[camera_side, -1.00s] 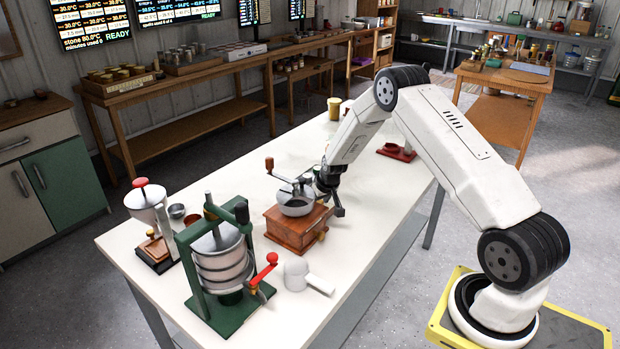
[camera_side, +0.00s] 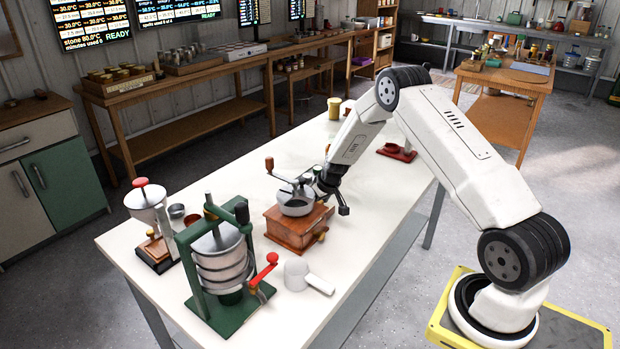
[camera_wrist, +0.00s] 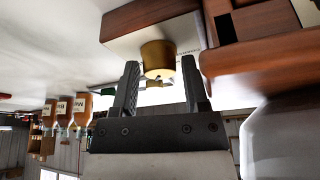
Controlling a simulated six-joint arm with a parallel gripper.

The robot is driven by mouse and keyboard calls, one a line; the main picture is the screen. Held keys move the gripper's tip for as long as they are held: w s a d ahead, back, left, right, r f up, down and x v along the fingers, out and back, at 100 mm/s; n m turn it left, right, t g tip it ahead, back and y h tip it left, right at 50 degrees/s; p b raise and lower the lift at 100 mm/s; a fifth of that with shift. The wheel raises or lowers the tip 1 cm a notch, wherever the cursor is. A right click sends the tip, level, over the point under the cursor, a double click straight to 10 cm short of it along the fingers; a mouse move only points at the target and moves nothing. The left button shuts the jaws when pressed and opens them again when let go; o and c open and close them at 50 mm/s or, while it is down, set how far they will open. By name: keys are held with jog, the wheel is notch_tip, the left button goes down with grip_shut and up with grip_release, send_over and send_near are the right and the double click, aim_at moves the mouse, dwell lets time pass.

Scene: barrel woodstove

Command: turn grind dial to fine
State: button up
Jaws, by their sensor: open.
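The wooden hand grinder (camera_side: 293,232) stands on the white table in the side view, with a metal hopper and a crank on top. In the wrist view a brass cylindrical dial (camera_wrist: 157,58) sticks out from a pale plate (camera_wrist: 125,46) on the wooden body. My gripper (camera_wrist: 160,75) is open. Its two dark fingers lie left and right of the dial, with the dial's end between or just beyond the fingertips; contact is not clear. In the side view my gripper (camera_side: 343,208) is at the grinder's right side.
A green-framed press (camera_side: 222,265) with a red-knobbed handle stands at the front left. A white cup with a handle (camera_side: 298,274) lies in front of the grinder. A red-based item (camera_side: 397,151) and a yellow can (camera_side: 334,108) stand farther back. The table's right front is clear.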

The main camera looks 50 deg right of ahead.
jog(key=shift+n+y, duration=0.4)
jog(key=shift+n, duration=0.8)
jog(key=shift+d+n+y, duration=0.1)
jog(key=shift+n+y, duration=0.6)
jog(key=shift+n, duration=1.1)
jog(key=shift+s+d+r, duration=0.1)
jog(key=shift+s+r, duration=0.05)
jog(key=shift+r, duration=0.25)
notch_tip(320, 180, up, 21)
jog(key=s, duration=0.3)
jog(key=s+a+r, duration=0.1)
jog(key=s+a, duration=0.2)
jog(key=a, duration=0.5)
jog(key=s+a+r+m+g, duration=0.1)
jog(key=s+a, duration=0.3)
jog(key=a, duration=0.4)
jog(key=shift+a+m, duration=0.3)
jog(key=shift+s+r, duration=0.1)
